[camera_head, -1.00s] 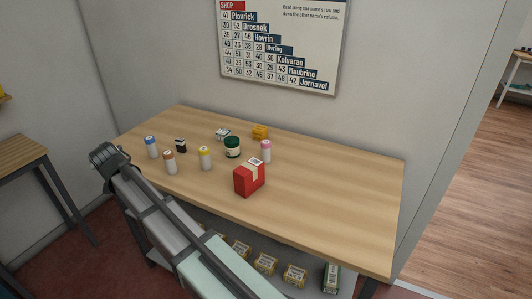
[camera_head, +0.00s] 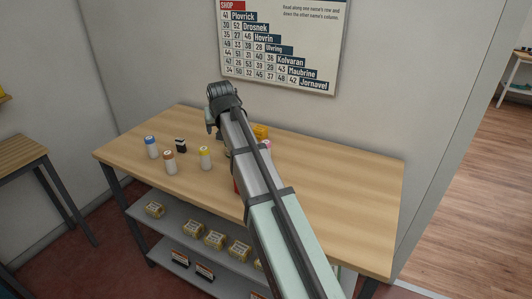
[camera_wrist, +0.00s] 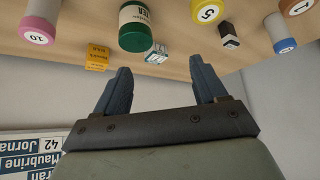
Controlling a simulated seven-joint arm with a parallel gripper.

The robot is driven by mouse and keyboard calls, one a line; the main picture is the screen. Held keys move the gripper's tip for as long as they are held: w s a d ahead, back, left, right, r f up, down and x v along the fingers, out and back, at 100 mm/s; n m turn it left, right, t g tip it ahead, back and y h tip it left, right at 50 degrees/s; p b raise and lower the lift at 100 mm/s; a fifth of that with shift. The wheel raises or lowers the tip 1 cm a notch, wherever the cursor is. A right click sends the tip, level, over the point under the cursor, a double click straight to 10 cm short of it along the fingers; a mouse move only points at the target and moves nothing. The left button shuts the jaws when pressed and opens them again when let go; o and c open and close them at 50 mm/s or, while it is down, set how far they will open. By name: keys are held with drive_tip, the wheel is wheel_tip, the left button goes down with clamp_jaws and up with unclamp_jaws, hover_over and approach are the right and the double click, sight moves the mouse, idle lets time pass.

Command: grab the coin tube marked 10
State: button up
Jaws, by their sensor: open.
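The coin tube marked 10 is white with a pink cap. It shows at the upper left of the wrist view (camera_wrist: 41,20), cut by the frame's top edge. In the head view only a little of its pink cap (camera_head: 266,145) shows beside my arm. My gripper (camera_wrist: 160,66) is open, with nothing between its fingers. In the head view my gripper's end is raised over the back of the counter, left of the tube; the fingers are mostly hidden there. The tube stands clear of the fingers.
On the counter (camera_head: 340,200) stand a yellow-capped tube marked 5 (camera_head: 205,158), an orange-capped tube (camera_head: 169,162), a blue-capped tube (camera_head: 151,147) and a small black box (camera_head: 181,146). A green jar (camera_wrist: 134,30) and yellow box (camera_wrist: 97,57) are nearer the pink tube. My arm mostly hides a red box.

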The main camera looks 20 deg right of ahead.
sight(267, 145)
drive_tip(key=s+d+g, duration=0.1)
drive_tip(key=s+d, duration=0.2)
drive_tip(key=d, duration=0.5)
drive_tip(key=s+d+g, duration=0.1)
drive_tip(key=s+d, duration=0.3)
drive_tip(key=d, duration=0.3)
drive_tip(key=shift+g, duration=0.3)
drive_tip(key=x, duration=0.8)
drive_tip(key=shift+w+d+f, duration=0.2)
drive_tip(key=shift+w+f, duration=0.1)
drive_tip(key=shift+w, duration=0.05)
drive_tip(key=shift+x, duration=2.65)
drive_tip(key=shift+w+d, duration=0.15)
drive_tip(key=c, duration=1.2)
